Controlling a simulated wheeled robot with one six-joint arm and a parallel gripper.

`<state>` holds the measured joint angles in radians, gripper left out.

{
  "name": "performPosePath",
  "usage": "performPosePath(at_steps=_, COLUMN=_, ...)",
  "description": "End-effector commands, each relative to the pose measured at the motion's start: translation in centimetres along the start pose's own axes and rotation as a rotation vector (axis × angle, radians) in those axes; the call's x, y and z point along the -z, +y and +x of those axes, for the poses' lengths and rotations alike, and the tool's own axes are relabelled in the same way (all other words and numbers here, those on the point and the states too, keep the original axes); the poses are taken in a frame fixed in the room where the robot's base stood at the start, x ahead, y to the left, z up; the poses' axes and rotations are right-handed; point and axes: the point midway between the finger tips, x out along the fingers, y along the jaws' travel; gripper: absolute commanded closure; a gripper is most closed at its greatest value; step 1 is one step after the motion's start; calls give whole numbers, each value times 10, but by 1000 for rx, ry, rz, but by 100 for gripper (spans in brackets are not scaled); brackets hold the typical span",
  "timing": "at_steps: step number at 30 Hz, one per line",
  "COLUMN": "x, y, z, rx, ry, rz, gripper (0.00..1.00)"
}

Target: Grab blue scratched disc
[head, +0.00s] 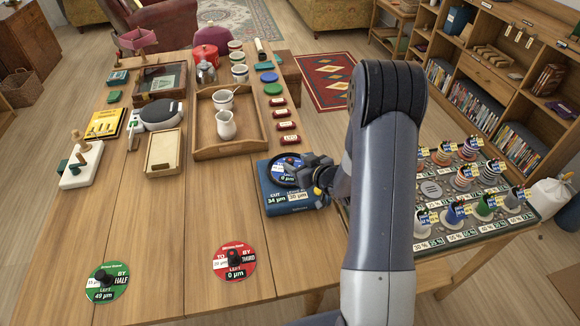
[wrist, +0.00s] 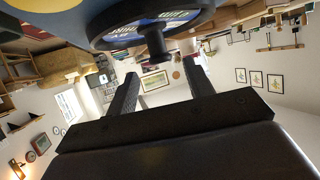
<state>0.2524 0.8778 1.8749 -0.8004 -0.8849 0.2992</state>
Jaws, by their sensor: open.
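The blue disc (head: 280,172), marked "0 µm" with a dark knob at its middle, sits on a blue box-shaped machine (head: 285,207) at the table's right edge. The machine's labels include "CUT 34 µm". My gripper (head: 316,178) is just right of the disc and partly hides it. In the wrist view the disc (wrist: 113,28) fills the top, with its black knob (wrist: 155,43) sticking out toward my open fingers (wrist: 162,68). The knob is not clasped; a gap shows between it and the fingers. Scratches cannot be made out.
A red disc (head: 250,265) and a green disc (head: 95,290) with dark knobs lie on the table's front part. A wooden tray (head: 203,152) with a jug stands left of the machine. A rack of small spools (head: 425,243) stands at right.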

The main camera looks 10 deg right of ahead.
Motion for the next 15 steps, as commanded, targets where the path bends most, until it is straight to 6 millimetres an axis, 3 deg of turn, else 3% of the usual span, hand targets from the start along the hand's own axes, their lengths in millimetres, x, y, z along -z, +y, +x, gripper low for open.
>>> performPosePath(at_steps=9, x=-2, y=-2, z=40, rx=1, ry=-1, rz=0, gripper=50)
performPosePath(at_steps=15, x=-2, y=-2, z=46, rx=0, ry=-1, rz=0, gripper=50)
